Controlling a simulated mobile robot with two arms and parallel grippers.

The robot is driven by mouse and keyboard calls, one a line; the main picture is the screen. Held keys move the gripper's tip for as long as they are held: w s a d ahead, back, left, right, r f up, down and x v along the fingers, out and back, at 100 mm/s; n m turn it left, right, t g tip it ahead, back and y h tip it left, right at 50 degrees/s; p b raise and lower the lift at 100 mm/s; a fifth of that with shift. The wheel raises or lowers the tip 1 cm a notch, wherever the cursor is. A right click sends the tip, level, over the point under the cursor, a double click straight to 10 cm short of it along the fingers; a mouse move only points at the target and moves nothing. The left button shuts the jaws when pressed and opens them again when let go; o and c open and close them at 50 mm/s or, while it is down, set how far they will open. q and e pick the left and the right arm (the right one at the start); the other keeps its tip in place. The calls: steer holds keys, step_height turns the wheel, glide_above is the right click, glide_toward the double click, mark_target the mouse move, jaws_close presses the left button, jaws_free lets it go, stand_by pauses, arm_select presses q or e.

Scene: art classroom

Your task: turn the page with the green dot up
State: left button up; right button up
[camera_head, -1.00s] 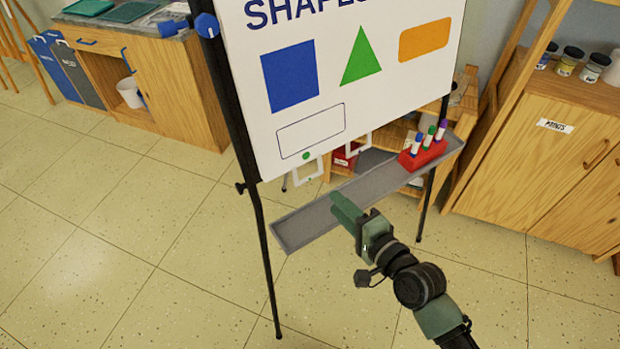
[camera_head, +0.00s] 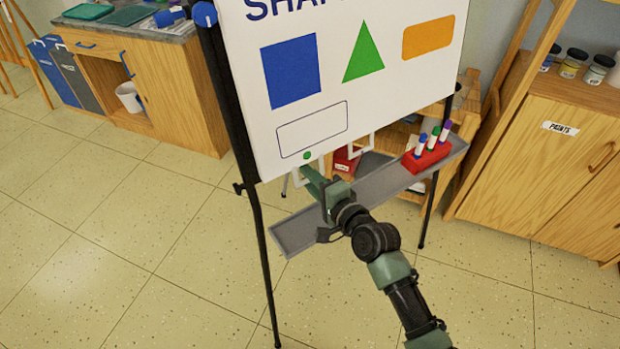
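The page (camera_head: 385,95) hangs on a black easel and shows the word "SHAPES" cut off at the top, a blue square, a green triangle, an orange rectangle and an empty outlined box. The green dot (camera_head: 307,155) sits near the page's bottom edge. My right gripper (camera_head: 310,178) is just below the dot, at the page's lower edge, above the tray. I cannot tell whether its fingers touch the page or whether they are open. My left gripper is not in view.
The grey easel tray (camera_head: 300,231) runs below the page. A red holder (camera_head: 427,157) with several markers stands at its right end. A wooden cabinet (camera_head: 545,165) is on the right, a counter (camera_head: 165,85) at back left. The floor at left is clear.

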jaws_close()
steer(key=r+p+v, duration=0.1)
steer(key=p+v, duration=0.4)
steer(key=v, duration=0.4)
steer(key=shift+r, duration=0.15)
stand_by(0.3)
steer(key=s+d+r+p, duration=0.5)
steer(key=s, duration=0.1)
steer(key=shift+s, duration=0.3)
stand_by(0.4)
